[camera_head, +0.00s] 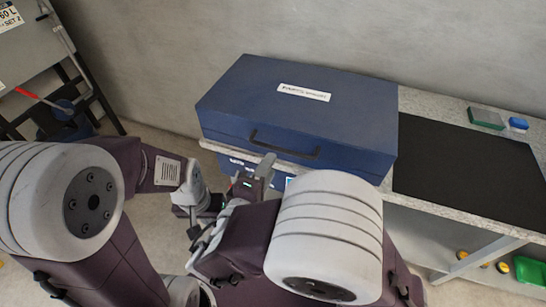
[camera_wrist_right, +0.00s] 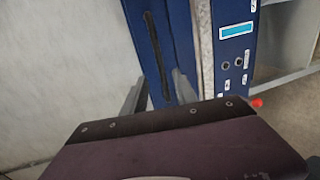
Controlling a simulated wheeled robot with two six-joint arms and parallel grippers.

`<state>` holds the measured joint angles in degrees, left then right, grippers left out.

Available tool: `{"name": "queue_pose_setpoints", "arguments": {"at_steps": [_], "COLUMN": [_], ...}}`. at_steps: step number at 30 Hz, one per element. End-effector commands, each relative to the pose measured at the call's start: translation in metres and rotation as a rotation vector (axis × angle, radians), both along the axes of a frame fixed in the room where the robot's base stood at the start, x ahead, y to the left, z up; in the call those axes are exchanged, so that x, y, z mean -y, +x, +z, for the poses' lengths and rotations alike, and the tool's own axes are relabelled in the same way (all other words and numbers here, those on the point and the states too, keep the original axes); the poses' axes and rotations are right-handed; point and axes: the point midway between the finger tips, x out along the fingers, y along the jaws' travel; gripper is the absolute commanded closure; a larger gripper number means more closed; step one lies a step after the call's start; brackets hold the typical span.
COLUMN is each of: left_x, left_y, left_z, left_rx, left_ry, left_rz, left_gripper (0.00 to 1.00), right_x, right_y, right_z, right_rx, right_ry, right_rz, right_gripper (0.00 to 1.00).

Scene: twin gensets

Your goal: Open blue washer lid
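The blue washer lid (camera_head: 300,95) is a wide box-shaped cover with a white label on top, and it looks shut on its base. Its dark bar handle (camera_head: 284,146) runs along the front face. The lid's front (camera_wrist_right: 150,12) and the handle (camera_wrist_right: 158,55) also show in the right wrist view. My right gripper (camera_head: 264,168) is just in front of the handle. Its fingers (camera_wrist_right: 160,92) are apart, one on each side of the handle's line, with no clear contact. My left arm's wrist (camera_head: 195,190) is low at left; its fingers cannot be made out.
The washer's control panel (camera_wrist_right: 235,45) is below the lid. A grey cabinet with a red-handled lever (camera_head: 40,100) stands at left.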

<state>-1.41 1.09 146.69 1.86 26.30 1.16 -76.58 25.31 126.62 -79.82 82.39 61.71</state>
Motion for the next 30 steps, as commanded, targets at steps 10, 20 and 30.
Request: {"name": "queue_pose_setpoints", "arguments": {"at_steps": [10,20,30], "left_x": [0.000,0.000,0.000], "left_y": [0.000,0.000,0.000], "left_z": [-0.002,-0.004,-0.004], "left_rx": [0.001,0.001,0.001], "left_ry": [0.000,0.000,0.000], "left_rz": [0.000,0.000,0.000], "left_gripper": [1.00,1.00,1.00], "right_x": [0.006,0.022,0.024], "right_y": [0.023,0.076,0.081], "right_z": [-0.006,-0.017,-0.018], "right_rx": [-0.003,-0.003,-0.003], "right_ry": [-0.002,0.001,0.001], "right_rz": [0.009,0.012,0.014], "right_gripper": [0.66,0.66,0.71]}}
